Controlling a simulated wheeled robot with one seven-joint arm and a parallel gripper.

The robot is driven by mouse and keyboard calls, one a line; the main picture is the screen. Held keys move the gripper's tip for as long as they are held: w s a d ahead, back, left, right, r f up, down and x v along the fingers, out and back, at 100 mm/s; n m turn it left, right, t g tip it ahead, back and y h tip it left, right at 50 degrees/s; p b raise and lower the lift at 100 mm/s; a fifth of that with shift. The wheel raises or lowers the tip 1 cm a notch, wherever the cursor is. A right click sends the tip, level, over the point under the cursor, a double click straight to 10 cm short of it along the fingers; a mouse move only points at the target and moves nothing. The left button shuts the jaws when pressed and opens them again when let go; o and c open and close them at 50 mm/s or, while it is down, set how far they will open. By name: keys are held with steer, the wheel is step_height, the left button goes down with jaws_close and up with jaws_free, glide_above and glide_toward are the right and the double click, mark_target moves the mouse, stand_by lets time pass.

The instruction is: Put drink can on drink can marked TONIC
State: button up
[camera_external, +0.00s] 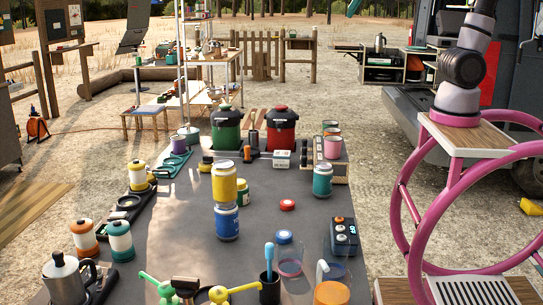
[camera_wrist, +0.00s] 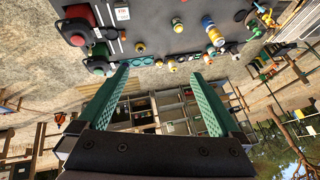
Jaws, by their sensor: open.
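A yellow drink can (camera_external: 224,182) appears to stand upright on a blue drink can (camera_external: 227,222) on the dark table. The blue can carries white marking, too small to read, so I cannot tell whether it says TONIC. A green-and-yellow can (camera_external: 243,192) stands just behind. A teal can (camera_external: 322,180) stands to the right. In the wrist view, my gripper (camera_wrist: 159,75) is open and empty, its green fingers wide apart. The table and small cans lie beyond it at the top, well away from the fingers. My gripper is mostly outside the external view.
Green (camera_external: 226,130) and red (camera_external: 281,130) lidded pots stand at the table's back. A moka pot (camera_external: 68,280), canisters and clear cups (camera_external: 289,257) crowd the front. A pink wheel frame (camera_external: 398,205) rises at right. The table's middle has bare room.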

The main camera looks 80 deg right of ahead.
steer(key=s+d+f+m, duration=0.1)
steer(key=s+d+f, duration=0.1)
steer(key=s, duration=0.5)
steer(key=s+d+f+m+t, duration=0.1)
steer(key=s+d+f, duration=0.1)
steer(key=s, duration=0.5)
steer(key=shift+d+f+m, duration=0.15)
steer(key=shift+d+m, duration=0.25)
steer(key=shift+d, duration=0.05)
